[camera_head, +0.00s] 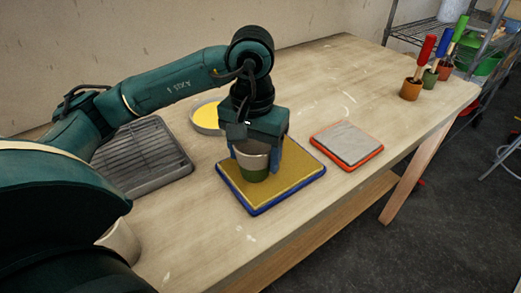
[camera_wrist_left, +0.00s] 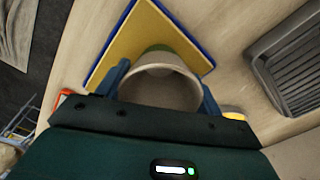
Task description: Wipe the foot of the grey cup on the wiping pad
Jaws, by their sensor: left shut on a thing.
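The grey cup (camera_head: 252,153) has a pale grey upper part and a green lower part. My left gripper (camera_head: 258,158) is shut on it, with blue fingers on either side of its wall. The cup is upright over a yellow pad with a blue edge (camera_head: 232,187). I cannot tell whether its foot touches the pad. In the left wrist view, the cup's open mouth (camera_wrist_left: 160,88) shows between the fingers (camera_wrist_left: 161,88), with the yellow pad (camera_wrist_left: 122,45) beyond. The foot's underside is hidden. My right gripper is not in view.
A grey pad with an orange-red edge (camera_head: 346,143) lies to the right. A dish of yellow liquid (camera_head: 207,116) stands behind the cup, and a grey ribbed tray (camera_head: 140,160) lies to the left. Small pots with coloured-handled tools (camera_head: 411,88) stand at the far right end.

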